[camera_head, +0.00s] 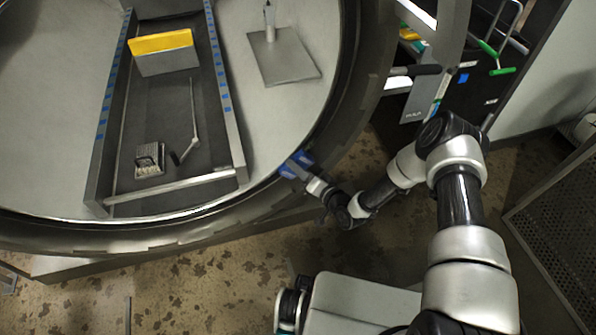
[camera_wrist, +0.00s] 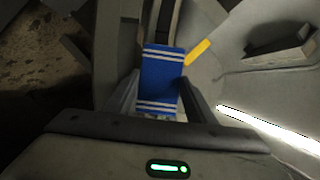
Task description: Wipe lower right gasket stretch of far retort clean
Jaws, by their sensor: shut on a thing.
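The large round retort opening (camera_head: 345,110) fills the upper left of the head view, with a dark gasket ring around its rim. My gripper (camera_head: 310,178) is at the lower right stretch of this rim. It is shut on a blue cloth (camera_head: 296,165), which lies at or against the rim in the head view. In the wrist view the blue cloth (camera_wrist: 162,80) has white stripes and sits between my two fingers (camera_wrist: 158,105). Part of the rim (camera_wrist: 168,22) runs beyond it. I cannot tell whether the cloth touches the gasket, and the gasket under it is hidden.
Inside the retort is a railed track (camera_head: 225,90) with a yellow-topped block (camera_head: 161,50), a small rack (camera_head: 150,160) and a thin rod. A grey plate (camera_head: 283,58) lies right of it. A green-handled tool (camera_head: 490,55) hangs upper right. A perforated panel (camera_head: 560,215) stands at right.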

